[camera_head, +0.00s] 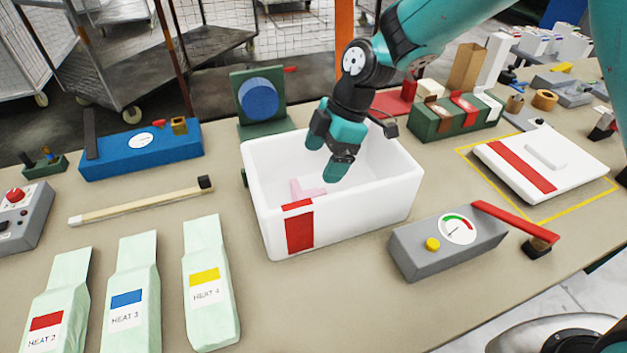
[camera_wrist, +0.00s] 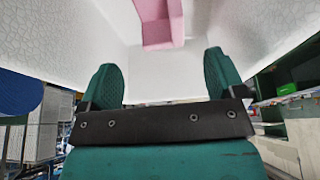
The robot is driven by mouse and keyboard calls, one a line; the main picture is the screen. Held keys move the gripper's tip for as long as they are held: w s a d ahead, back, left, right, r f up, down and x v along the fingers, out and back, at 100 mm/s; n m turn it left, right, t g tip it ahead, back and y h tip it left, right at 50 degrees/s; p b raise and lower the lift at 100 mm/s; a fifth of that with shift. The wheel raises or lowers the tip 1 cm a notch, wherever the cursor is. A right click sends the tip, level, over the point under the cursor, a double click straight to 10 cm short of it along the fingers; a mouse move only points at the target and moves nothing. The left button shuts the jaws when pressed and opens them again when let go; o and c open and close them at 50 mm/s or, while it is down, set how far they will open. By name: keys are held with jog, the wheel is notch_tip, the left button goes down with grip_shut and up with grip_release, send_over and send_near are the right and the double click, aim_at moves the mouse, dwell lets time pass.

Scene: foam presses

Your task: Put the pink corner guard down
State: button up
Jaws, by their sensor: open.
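The pink corner guard (camera_head: 307,191) lies inside the white foam box (camera_head: 391,202), toward its left side, partly hidden by the front wall. In the wrist view the pink corner guard (camera_wrist: 162,22) shows beyond the fingertips, at the top of the picture. My gripper (camera_head: 325,158) is over the box with its fingers reaching down into the opening, to the right of the guard. In the wrist view its two green fingers (camera_wrist: 165,78) stand wide apart with nothing between them. The gripper is apart from the guard.
The box lid (camera_head: 578,167) with a red stripe lies at the right inside a yellow outline. A grey gauge unit (camera_head: 413,253) with a red lever stands right of the box front. Green pouches (camera_head: 207,325) lie front left. A blue gauge unit (camera_head: 110,161) stands behind a rod (camera_head: 130,206).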

jog(key=s+d+r+m, duration=0.45)
jog(key=s+r, duration=0.35)
jog(key=r, duration=0.2)
jog(key=s+d+r+m, duration=0.1)
jog(key=s+d+m, duration=0.1)
jog(key=s+m, duration=0.3)
jog(key=s+d+r+m+t, duration=0.1)
jog(key=s+d+r+m, duration=0.1)
jog(key=s, duration=0.8)
jog(key=d+m, duration=0.1)
jog(key=m, duration=0.1)
jog(key=shift+s+d+r+m, duration=0.15)
jog(key=shift+m, duration=0.2)
